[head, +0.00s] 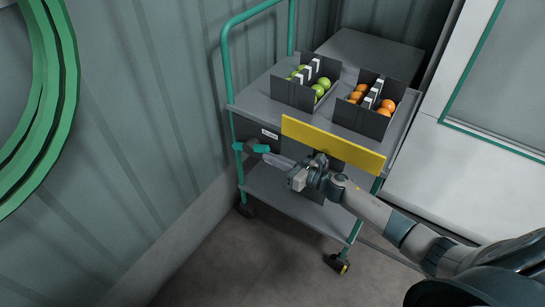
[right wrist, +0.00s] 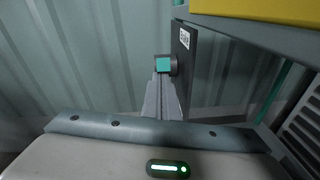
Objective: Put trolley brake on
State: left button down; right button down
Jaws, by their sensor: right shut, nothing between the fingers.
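The grey trolley (head: 240,106) stands by the wall, with a teal push handle at its left end. A dark plate with a white label (head: 269,134) sits below its top deck; the label also shows in the wrist view (right wrist: 185,38). By this plate is a short teal-ended brake lever (head: 250,148), seen nearly end-on as a teal block in the right wrist view (right wrist: 163,64). My right gripper (head: 269,157) is shut and empty, its fingertips (right wrist: 162,82) right at the lever. I cannot tell whether they touch it. My left gripper is out of view.
A yellow board (head: 334,145) runs along the trolley's front above my right gripper. A green hose coil (head: 42,100) hangs left. Floor in front is clear.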

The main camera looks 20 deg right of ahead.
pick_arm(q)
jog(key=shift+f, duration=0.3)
pick_arm(e)
jog(key=shift+w+r, duration=0.1)
jog(key=shift+r, duration=0.2)
